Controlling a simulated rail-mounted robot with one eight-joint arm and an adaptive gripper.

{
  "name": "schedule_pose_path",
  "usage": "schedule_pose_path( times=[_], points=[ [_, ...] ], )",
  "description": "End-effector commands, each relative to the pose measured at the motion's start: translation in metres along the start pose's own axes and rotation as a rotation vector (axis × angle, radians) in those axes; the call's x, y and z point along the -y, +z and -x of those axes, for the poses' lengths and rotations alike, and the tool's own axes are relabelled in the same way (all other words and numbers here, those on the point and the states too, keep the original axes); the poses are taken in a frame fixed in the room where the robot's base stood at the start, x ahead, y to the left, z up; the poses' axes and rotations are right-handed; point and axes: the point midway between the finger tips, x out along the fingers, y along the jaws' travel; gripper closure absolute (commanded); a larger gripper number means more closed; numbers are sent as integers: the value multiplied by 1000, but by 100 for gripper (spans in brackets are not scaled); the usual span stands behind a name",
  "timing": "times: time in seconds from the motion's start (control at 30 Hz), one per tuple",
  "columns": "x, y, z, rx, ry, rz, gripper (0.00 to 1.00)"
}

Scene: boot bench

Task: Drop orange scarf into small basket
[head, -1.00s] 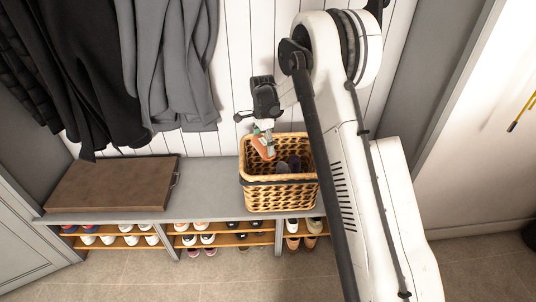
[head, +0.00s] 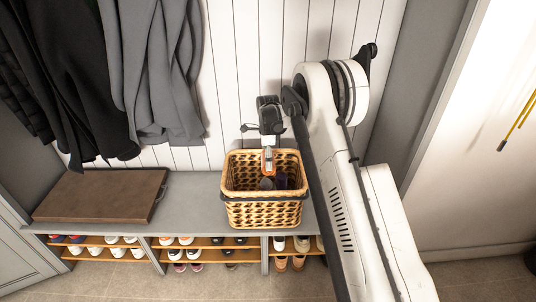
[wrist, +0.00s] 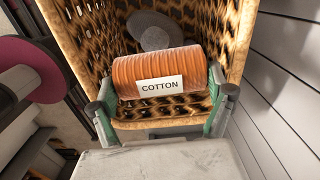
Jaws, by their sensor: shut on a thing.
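The orange scarf (wrist: 158,72) is a ribbed roll with a white tag reading COTTON. My gripper (wrist: 162,108) is shut on it, one green-sided finger at each end, in the wrist view. The small basket (head: 263,212) is woven tan wicker with a dark band and stands on the bench. In the head view my gripper (head: 268,160) points down at the basket's back part, with the orange scarf (head: 267,162) at its tip, at about rim height. The wrist view looks into the basket (wrist: 232,40) past the scarf. Whether the scarf touches the basket cannot be told.
Dark grey items (wrist: 150,30) lie inside the basket. A brown tray-like box (head: 100,195) lies on the bench (head: 190,195) at left. Dark coats (head: 160,70) hang above. Shoes fill the racks below. The white plank wall is close behind the basket.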

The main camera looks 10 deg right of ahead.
Motion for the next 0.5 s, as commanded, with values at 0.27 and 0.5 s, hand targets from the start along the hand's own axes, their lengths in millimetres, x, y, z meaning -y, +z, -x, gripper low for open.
schedule_pose_path(
  times=[0.27,0.5],
  points=[
    [0,0,-23,0,0,0,43],
    [0,0,-23,0,0,1,43]
  ],
)
